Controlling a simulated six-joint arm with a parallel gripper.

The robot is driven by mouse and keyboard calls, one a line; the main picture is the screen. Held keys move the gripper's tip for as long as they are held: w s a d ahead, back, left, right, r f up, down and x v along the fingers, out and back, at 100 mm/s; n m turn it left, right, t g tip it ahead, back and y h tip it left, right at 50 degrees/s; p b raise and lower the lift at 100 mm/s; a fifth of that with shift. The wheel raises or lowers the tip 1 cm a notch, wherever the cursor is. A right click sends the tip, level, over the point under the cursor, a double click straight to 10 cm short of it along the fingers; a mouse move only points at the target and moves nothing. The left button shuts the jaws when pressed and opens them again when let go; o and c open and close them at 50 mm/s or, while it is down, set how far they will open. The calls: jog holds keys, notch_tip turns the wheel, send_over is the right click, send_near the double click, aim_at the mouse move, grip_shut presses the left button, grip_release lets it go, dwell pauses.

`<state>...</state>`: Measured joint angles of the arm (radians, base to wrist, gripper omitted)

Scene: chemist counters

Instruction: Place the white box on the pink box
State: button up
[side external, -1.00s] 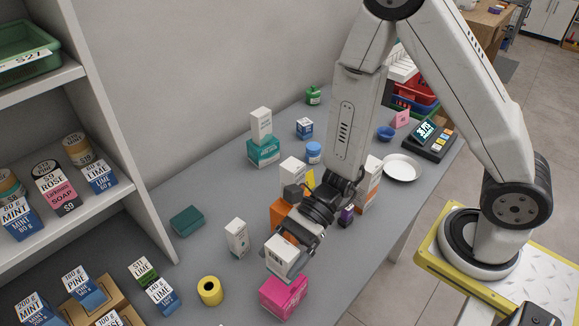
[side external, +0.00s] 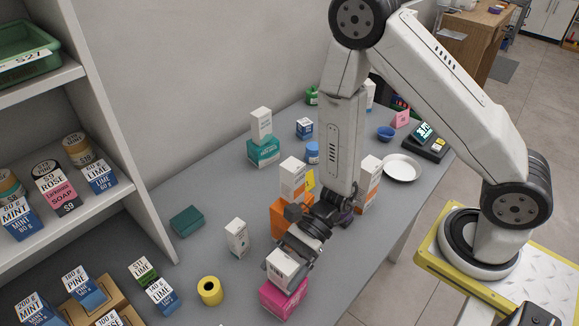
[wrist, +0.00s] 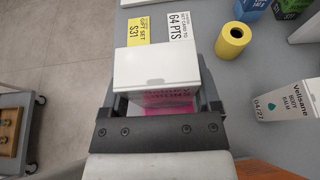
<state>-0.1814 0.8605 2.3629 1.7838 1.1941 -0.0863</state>
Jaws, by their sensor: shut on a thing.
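The white box (side external: 283,267) is held in my gripper (side external: 297,262) in the side external view. It sits directly over the pink box (side external: 279,302), which stands on the grey counter; the two look touching or nearly so, and I cannot tell which. In the wrist view the white box (wrist: 157,68) lies between the two fingers of my gripper (wrist: 160,98). It hides most of the pink box (wrist: 166,104), of which a strip shows below it. My gripper is shut on the white box.
A yellow roll (side external: 210,291) and a white carton (side external: 237,238) stand to the left on the counter. An orange box (side external: 281,218) and another white box (side external: 292,178) are just behind my gripper. Two label cards (wrist: 147,29) lie flat near the pink box. Free counter lies around the green box (side external: 187,221).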

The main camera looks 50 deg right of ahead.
jog(key=shift+f, duration=0.2)
jog(key=o, duration=1)
jog(key=shift+o, duration=0.2)
jog(key=shift+r, duration=0.1)
jog(key=shift+r, duration=0.1)
jog(key=v, duration=1.2)
jog(key=shift+s, duration=0.1)
